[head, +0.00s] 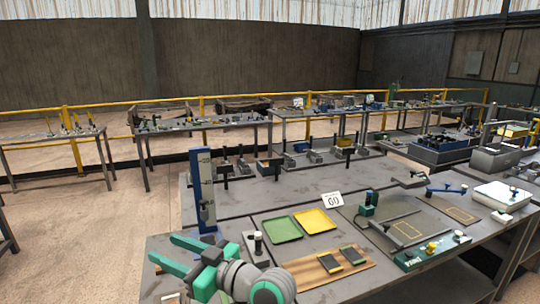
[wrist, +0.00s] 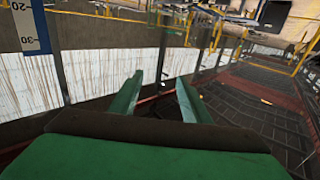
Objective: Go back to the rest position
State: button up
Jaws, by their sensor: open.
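My gripper (head: 180,256) is at the lower left of the head view, at the near left corner of the workbench (head: 290,188). Its two green fingers are spread apart and point left, with nothing between them. In the wrist view the fingers (wrist: 158,95) also stand apart and empty, and the background appears upside down or strongly tilted. A blue upright post with a white scale (head: 205,185) stands just behind my gripper; its scale also shows at the upper left of the wrist view (wrist: 30,25).
On the bench are a green tray (head: 282,230), a yellow tray (head: 314,221), a "GO" card (head: 333,200) and a wooden board (head: 328,266) with dark blocks. A small upright part (head: 258,244) stands close to my gripper. Open floor (head: 90,230) lies to the left.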

jog(key=s+d+f+m+t+h, duration=0.2)
jog(key=d+f+m+t+h, duration=0.15)
jog(key=f, duration=0.45)
jog(key=s+d+f+m+t+h, duration=0.1)
jog(key=d+f+m+t+h, duration=0.15)
jog(key=f+m, duration=0.45)
jog(key=s+d+f+m+t+h, duration=0.2)
jog(key=d+f, duration=0.2)
jog(key=f, duration=0.6)
jog(key=s+d+f+m+h, duration=0.3)
jog(key=s+d+f+h, duration=0.3)
jog(key=s+f, duration=0.5)
jog(key=s+d+r+n+h, duration=0.1)
jog(key=s+d, duration=0.2)
jog(key=s, duration=0.9)
jog(key=s+d+r+n+h, duration=0.1)
jog(key=s+d, duration=0.2)
jog(key=s, duration=0.9)
jog(key=shift+d+r, duration=0.15)
jog(key=shift+r, duration=0.15)
jog(key=shift+n, duration=0.25)
